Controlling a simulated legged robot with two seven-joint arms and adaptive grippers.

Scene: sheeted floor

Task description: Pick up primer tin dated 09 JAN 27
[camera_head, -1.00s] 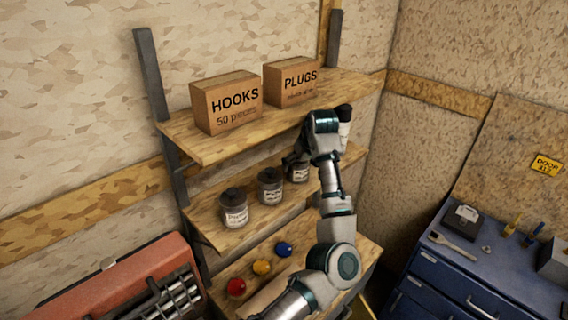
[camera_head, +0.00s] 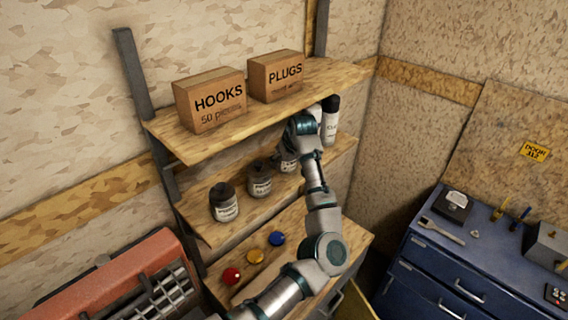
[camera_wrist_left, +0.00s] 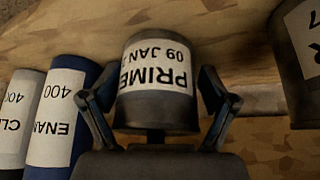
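The primer tin (camera_wrist_left: 157,95) is grey with a white label; its print, upside down in the left wrist view, shows "PRIME" and "09 JAN". It appears to stand on the middle shelf; in the head view the tin (camera_head: 288,166) is partly hidden by my arm. My left gripper (camera_wrist_left: 157,80) has one finger on each side of the tin, with narrow gaps seeming to show at the fingertips. In the head view this gripper (camera_head: 283,151) is mostly hidden behind my wrist. Two similar tins stand to the left, one (camera_head: 260,179) nearer and one (camera_head: 224,203) farther. My right gripper is not in view.
A blue can (camera_wrist_left: 59,120) and a white can (camera_wrist_left: 20,115) stand beside the tin. Another tin (camera_wrist_left: 300,60) is at the right edge of the wrist view. The upper shelf (camera_head: 230,132) overhangs, carrying a HOOKS box (camera_head: 210,100) and a PLUGS box (camera_head: 276,77).

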